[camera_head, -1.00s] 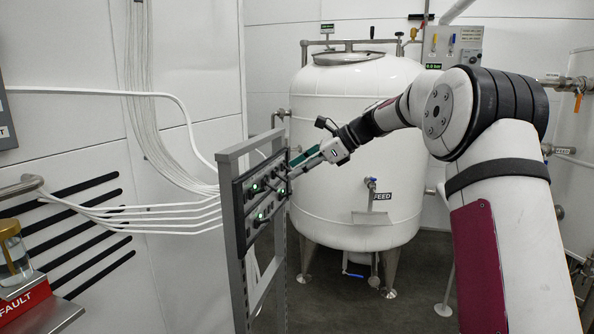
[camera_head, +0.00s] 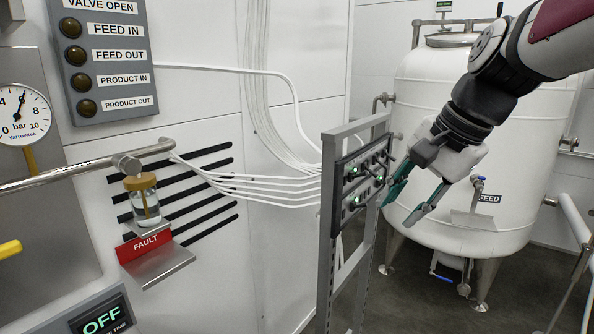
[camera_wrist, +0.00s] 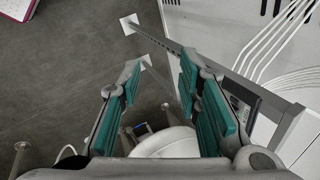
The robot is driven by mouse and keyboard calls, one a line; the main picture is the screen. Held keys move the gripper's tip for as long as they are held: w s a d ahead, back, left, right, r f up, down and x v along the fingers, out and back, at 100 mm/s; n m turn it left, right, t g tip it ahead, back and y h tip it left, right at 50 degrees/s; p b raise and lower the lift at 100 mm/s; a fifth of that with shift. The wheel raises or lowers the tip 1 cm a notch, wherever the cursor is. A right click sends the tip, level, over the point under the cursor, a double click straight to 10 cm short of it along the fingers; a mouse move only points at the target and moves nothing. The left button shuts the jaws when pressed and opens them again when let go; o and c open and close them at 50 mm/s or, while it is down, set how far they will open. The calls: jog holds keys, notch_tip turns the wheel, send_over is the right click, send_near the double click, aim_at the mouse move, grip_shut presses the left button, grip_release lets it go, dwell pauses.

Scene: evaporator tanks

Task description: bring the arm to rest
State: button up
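My gripper (camera_head: 408,203) hangs from the arm at the right of the head view, tilted down and to the left. Its two teal-padded fingers are spread apart with nothing between them. It is beside the grey-framed panel (camera_head: 338,190), in front of the white tank (camera_head: 450,110). In the wrist view my gripper (camera_wrist: 160,75) also shows open and empty, with the grey floor beyond its fingers and the panel frame (camera_wrist: 225,83) to their right. I cannot tell whether a finger touches the panel.
White hoses (camera_head: 260,188) run along the wall to the panel. A box with VALVE OPEN lamps (camera_head: 99,60), a pressure gauge (camera_head: 22,112), a metal pipe (camera_head: 70,178) and a red FAULT shelf (camera_head: 160,265) are at the left. Floor between panel and tank is open.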

jog(key=s+d+f+n+h, duration=0.1)
jog(key=s+f+n, duration=0.3)
jog(key=s, duration=0.6)
jog(key=s+d+f+n+h, duration=0.1)
jog(key=s+f+n, duration=0.3)
jog(key=s, duration=0.6)
jog(key=shift+s+d+f+n+h, duration=0.25)
jog(key=shift+n+h, duration=0.35)
jog(key=shift+n, duration=0.5)
